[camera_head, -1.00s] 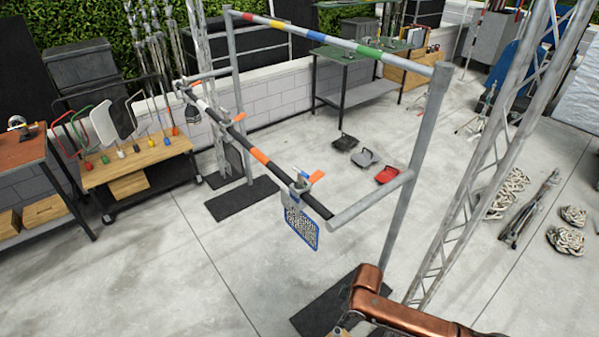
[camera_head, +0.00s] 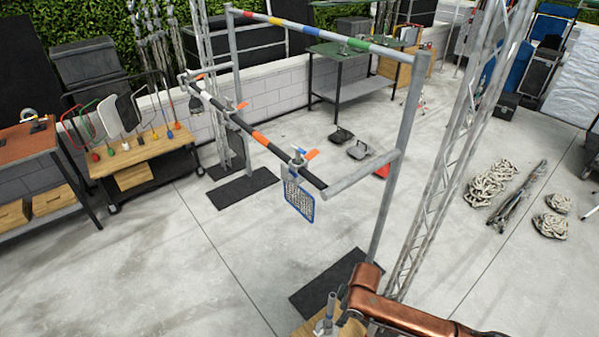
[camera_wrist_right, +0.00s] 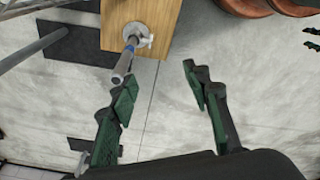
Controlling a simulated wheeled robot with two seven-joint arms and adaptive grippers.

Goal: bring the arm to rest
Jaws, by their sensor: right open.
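My right arm (camera_head: 400,312) is copper-coloured and enters the head view at the bottom right. Its gripper is outside that view. In the right wrist view my right gripper (camera_wrist_right: 165,90) is open, with green-padded fingers apart and nothing between the tips. The left finger shows close to a metal spigot (camera_wrist_right: 124,65) standing on a wooden board (camera_wrist_right: 163,28); I cannot tell whether they touch. The board also shows in the head view (camera_head: 308,329), partly hidden by my arm. My left gripper is not in view.
A metal frame carries a black-and-orange bar (camera_head: 268,142) with a blue-edged panel (camera_head: 299,200) hanging from it. A lattice truss (camera_head: 440,185) rises on the right. Rope coils (camera_head: 489,184) lie beyond it. A wooden cart (camera_head: 145,155) stands left.

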